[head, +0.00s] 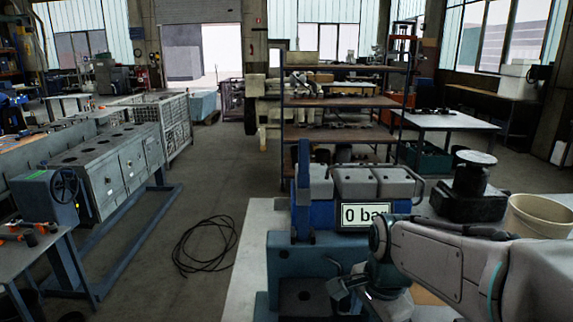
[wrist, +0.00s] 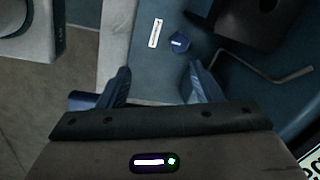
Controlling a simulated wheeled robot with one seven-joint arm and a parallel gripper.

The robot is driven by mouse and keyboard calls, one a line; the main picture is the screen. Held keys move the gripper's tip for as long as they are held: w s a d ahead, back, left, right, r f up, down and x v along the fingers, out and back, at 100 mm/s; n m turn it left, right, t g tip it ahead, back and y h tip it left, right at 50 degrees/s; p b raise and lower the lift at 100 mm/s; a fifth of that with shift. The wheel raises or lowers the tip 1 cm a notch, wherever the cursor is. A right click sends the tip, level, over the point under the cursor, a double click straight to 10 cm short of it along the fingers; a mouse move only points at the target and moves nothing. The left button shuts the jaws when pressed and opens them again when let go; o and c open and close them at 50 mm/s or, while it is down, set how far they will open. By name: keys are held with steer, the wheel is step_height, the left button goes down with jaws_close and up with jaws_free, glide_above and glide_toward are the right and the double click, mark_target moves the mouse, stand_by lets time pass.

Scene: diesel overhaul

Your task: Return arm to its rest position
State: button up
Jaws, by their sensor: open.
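My gripper (wrist: 160,84) is open in the wrist view, with its two blue fingers apart and nothing between them. In the head view my arm reaches in from the right, and my gripper (head: 352,292) is low in front of the blue test stand (head: 290,246). In the wrist view the fingers are over the edge of a blue-grey surface (wrist: 142,62). A small blue part (wrist: 180,42) and a white label (wrist: 155,33) are on that surface beyond the fingertips. I cannot tell the fingers' exact height above it.
The stand's display (head: 366,215) reads "0 ba", partly covered by my arm. A bent metal rod (wrist: 285,77) is right of the fingers. A beige bucket (head: 540,217) and a dark round-topped device (head: 472,190) stand at right. A black cable (head: 205,245) lies on open floor at left.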

steer(key=s+n+t, duration=0.1)
steer(key=s+n, duration=0.7)
steer(key=n, duration=0.5)
steer(key=shift+n+t+h, duration=0.3)
steer(key=shift+t, duration=0.1)
